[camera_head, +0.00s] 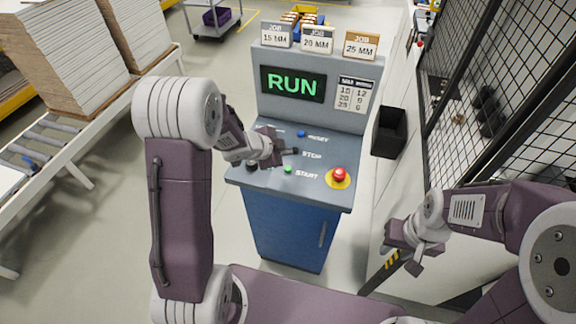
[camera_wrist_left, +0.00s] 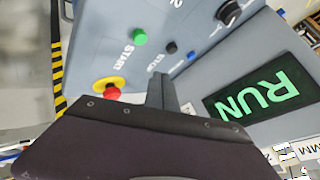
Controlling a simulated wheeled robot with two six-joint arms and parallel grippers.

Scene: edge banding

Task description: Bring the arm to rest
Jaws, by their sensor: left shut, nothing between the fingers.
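My left gripper (camera_head: 292,152) is shut and empty. It hovers over the sloped panel of the blue-grey control console (camera_head: 317,253), at the left of the STOP label. In the left wrist view its shut fingers (camera_wrist_left: 163,90) point at the panel near the STOP label. I cannot tell whether the fingertips touch the panel. The screen (camera_head: 293,84) reads RUN in green. The green START button (camera_head: 288,169) and red emergency button (camera_head: 339,174) are uncovered. My right gripper (camera_head: 398,250) hangs at the lower right, away from the console; its finger gap is unclear.
Job cards (camera_head: 317,39) stand on top of the console. A black bin (camera_head: 389,132) is at its right, before a black mesh fence (camera_head: 500,80). A roller conveyor (camera_head: 50,160) with stacked boards (camera_head: 60,55) runs along the left. Open floor lies between conveyor and console.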

